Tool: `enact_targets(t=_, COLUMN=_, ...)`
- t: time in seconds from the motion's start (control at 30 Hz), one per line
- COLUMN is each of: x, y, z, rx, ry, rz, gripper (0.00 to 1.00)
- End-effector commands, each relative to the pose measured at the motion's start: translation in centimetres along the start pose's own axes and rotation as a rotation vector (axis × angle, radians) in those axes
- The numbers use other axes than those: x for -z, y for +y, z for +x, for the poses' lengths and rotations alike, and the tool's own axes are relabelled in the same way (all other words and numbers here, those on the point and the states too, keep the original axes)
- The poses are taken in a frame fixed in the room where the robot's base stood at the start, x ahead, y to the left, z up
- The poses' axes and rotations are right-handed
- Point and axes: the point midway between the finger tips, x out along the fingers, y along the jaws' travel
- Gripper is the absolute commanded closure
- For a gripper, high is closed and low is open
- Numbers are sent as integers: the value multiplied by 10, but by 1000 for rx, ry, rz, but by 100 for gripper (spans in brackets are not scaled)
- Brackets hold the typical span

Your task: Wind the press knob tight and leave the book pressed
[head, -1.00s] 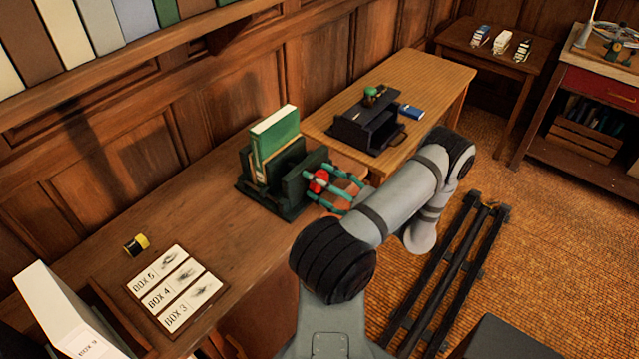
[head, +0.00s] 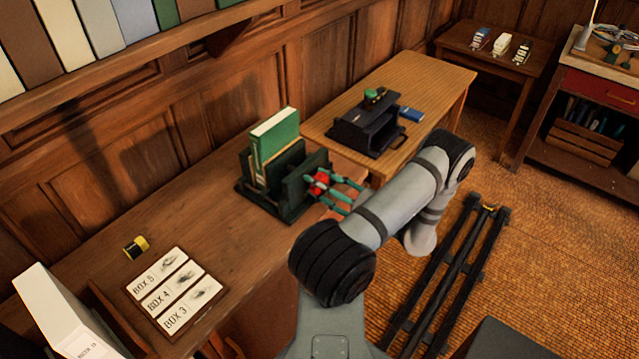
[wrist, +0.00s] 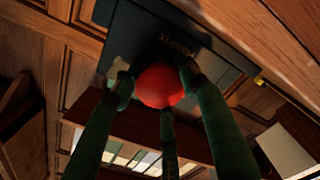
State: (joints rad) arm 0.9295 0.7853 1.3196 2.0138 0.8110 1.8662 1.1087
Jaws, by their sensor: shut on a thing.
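The dark green book press (head: 288,200) stands on the long wooden desk, with a green book (head: 275,143) upright between its plates. Its red knob (head: 319,182) faces my arm on the right side of the press. My gripper (head: 322,184) has teal fingers closed around this knob. In the wrist view the round red knob (wrist: 161,86) sits between the fingers of my gripper (wrist: 157,88), in front of the dark press plate. The screw behind the knob is hidden.
A dark box-like stand (head: 366,130) and a small blue item (head: 411,113) are on the lighter table behind. A yellow-black tin (head: 136,246), a labelled card board (head: 174,290) and a white box file (head: 60,312) lie along the near desk.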

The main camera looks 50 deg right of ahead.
Motion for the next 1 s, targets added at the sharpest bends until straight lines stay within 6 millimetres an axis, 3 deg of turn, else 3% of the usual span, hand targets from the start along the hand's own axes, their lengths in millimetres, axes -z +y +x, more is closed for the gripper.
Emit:
enact_targets(t=0.17, x=0, y=0, z=0, rx=1, ry=0, rz=12, gripper=83)
enact_targets(t=0.27, x=1, y=1, z=0, rx=1, ry=1, rz=110, gripper=83)
enact_targets(t=0.7, x=1, y=0, z=-1, rx=2, ry=0, rz=973, gripper=83)
enact_targets(t=0.83, x=1, y=0, z=-1, rx=2, ry=0, rz=1155, gripper=83)
enact_targets(t=1.0, x=0, y=-1, z=0, rx=2, ry=0, rz=1231, gripper=83)
